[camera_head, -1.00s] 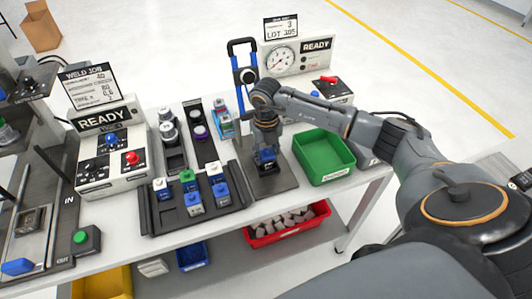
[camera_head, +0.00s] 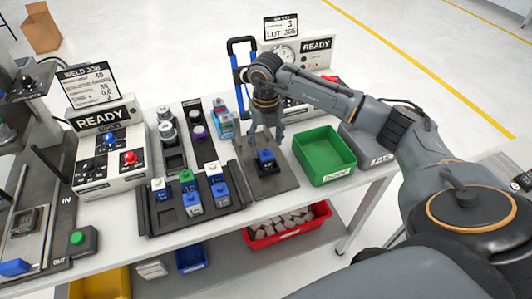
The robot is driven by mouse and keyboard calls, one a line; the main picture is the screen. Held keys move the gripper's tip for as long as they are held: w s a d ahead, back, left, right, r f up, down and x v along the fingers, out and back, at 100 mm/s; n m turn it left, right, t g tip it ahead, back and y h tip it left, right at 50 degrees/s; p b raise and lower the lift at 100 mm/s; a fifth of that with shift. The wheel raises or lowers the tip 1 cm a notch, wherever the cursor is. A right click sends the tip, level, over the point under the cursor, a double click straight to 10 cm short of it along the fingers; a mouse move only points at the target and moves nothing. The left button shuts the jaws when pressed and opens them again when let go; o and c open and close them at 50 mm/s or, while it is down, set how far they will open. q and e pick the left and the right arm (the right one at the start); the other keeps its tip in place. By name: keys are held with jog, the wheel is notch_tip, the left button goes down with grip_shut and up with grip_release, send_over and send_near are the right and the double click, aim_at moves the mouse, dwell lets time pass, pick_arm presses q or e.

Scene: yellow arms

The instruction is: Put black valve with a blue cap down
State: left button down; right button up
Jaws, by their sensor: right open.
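The black valve with a blue cap (camera_head: 266,160) stands on a dark flat plate (camera_head: 272,184) near the middle of the table. My right gripper (camera_head: 267,135) is just above and behind the valve, pointing down, with its fingers apart. It looks clear of the valve, though the fingers partly overlap the area behind it. My left gripper is not in view.
A black rack (camera_head: 150,222) with several blue, white and green-capped valves stands left of the plate. A green bin (camera_head: 324,160) is close on the right, with a grey bin (camera_head: 367,147) beyond it. A READY gauge box (camera_head: 318,60) stands behind.

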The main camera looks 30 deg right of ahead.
notch_tip(320, 180, up, 6)
jog(key=b, duration=0.1)
jog(key=shift+r, duration=0.1)
dwell(0.4)
